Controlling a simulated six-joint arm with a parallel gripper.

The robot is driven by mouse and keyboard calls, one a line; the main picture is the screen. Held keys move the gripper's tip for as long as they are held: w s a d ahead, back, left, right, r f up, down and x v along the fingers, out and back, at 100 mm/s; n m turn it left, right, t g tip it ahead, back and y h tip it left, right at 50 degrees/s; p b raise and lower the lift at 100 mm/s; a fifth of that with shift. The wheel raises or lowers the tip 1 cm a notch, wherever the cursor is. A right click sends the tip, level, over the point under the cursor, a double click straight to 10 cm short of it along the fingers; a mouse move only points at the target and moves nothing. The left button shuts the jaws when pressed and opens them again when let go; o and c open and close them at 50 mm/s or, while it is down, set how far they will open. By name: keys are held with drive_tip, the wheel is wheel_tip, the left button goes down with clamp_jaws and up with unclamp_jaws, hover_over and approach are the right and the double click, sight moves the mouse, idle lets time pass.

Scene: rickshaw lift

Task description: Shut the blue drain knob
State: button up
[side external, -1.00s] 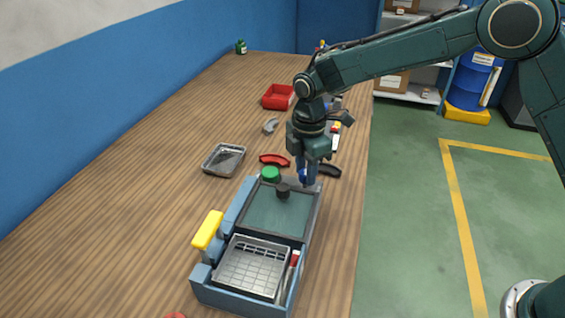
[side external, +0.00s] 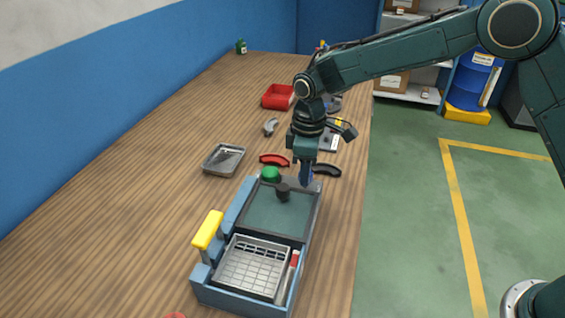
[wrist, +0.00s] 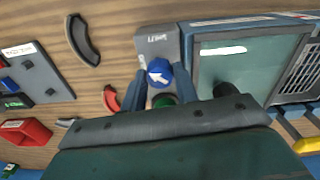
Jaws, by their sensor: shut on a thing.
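The blue drain knob (wrist: 159,71) has a white arrow on its face and sits on a grey end block (wrist: 156,42) of the blue-grey washer unit (side external: 230,210). In the wrist view the knob shows between the two fingers of my gripper (wrist: 160,82), which is shut on it. In the wrist view the arrow points to the upper left. In the side view my gripper (side external: 306,177) points down at the unit's far right corner, and its fingers hide most of the knob. A green knob (side external: 271,174) stands at the far left corner.
The unit holds a tank (side external: 278,212), a dark post (side external: 283,192) and a grey basket (side external: 250,268). A yellow handle (side external: 207,229) rises at its left. Red (side external: 274,160) and black (side external: 327,171) curved pieces lie just behind. A metal tray (side external: 223,160) and a red bin (side external: 278,97) are farther off.

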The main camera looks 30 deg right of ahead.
drive_tip(key=m, duration=0.5)
drive_tip(key=shift+m, duration=2.6)
drive_tip(key=o, duration=1)
drive_tip(key=shift+r, duration=0.15)
wheel_tip(320, 180, up, 14)
drive_tip(key=shift+f, duration=0.2)
